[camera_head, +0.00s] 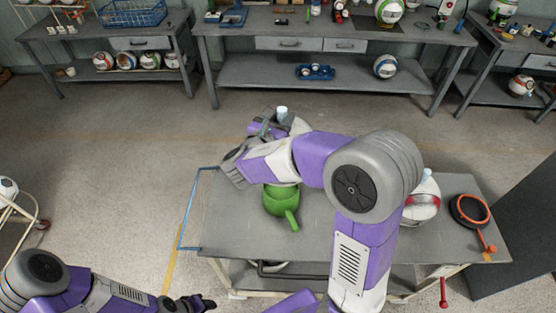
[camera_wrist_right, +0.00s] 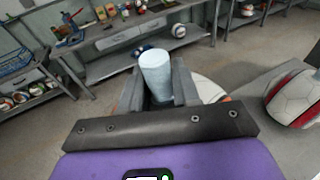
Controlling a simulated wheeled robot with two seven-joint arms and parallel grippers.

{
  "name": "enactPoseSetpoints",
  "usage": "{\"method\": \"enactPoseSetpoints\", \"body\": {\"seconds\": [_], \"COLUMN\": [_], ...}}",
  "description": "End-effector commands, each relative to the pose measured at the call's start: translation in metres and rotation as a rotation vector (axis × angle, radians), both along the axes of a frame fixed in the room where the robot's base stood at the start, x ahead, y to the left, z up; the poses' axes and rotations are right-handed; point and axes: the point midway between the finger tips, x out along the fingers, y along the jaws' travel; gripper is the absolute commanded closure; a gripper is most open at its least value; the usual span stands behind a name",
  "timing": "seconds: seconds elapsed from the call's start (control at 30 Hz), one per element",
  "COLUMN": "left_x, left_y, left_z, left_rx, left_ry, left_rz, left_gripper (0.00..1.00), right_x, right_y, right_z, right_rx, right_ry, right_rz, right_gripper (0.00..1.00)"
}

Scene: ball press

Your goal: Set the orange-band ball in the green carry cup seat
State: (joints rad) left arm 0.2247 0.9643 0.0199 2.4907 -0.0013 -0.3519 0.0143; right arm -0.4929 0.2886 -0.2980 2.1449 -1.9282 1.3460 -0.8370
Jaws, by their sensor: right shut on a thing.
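My right gripper (camera_head: 270,124) is shut on a pale blue peg (camera_wrist_right: 157,75), whose top also shows in the head view (camera_head: 282,112). Under the fingers in the right wrist view is a white ball (camera_wrist_right: 209,90) with a bit of orange at its edge; the peg appears to stand on this ball. My arm hides most of the ball in the head view. The green carry cup (camera_head: 275,205) stands on the grey table, its handle toward me, its upper part hidden by my right arm. My left gripper (camera_head: 198,303) is at the bottom edge, far from the cup; its jaws are unclear.
A red-banded white ball (camera_head: 422,207) with a pale peg stands right of my arm; it also shows in the wrist view (camera_wrist_right: 295,98). An orange-rimmed dark cup (camera_head: 470,210) is at the table's right. Benches (camera_head: 230,75) with balls line the back. The table's left part is clear.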

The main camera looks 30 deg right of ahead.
Motion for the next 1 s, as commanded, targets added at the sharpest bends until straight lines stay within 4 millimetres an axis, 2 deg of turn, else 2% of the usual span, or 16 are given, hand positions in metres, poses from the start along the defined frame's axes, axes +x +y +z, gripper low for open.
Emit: {"method": "enactPoseSetpoints", "body": {"seconds": [0.03, 0.1, 0.33, 0.5, 1.0], "left_x": [0.0, 0.0, 0.0, 0.0, 0.0], "left_y": [0.0, 0.0, 0.0, 0.0, 0.0], "left_z": [-0.004, -0.007, -0.012, -0.017, -0.022], "left_rx": [0.0, 0.0, 0.0, 0.0, 0.0], "left_ry": [0.001, 0.001, 0.0, 0.0, 0.0], "left_rz": [0.0, 0.0, 0.0, 0.0, 0.0], "left_gripper": [0.57, 0.57, 0.57, 0.57, 0.57], "right_x": [0.0, 0.0, 0.0, 0.0, 0.0], "right_y": [0.0, 0.0, 0.0, 0.0, 0.0], "right_z": [-0.013, -0.025, -0.048, -0.072, -0.082], "right_rx": [-0.004, -0.005, -0.003, -0.004, -0.002], "right_ry": [0.004, 0.003, 0.001, 0.001, -0.003], "right_rz": [0.0, 0.001, -0.001, 0.0, 0.0], "right_gripper": [1.0, 1.0, 1.0, 1.0, 1.0]}}
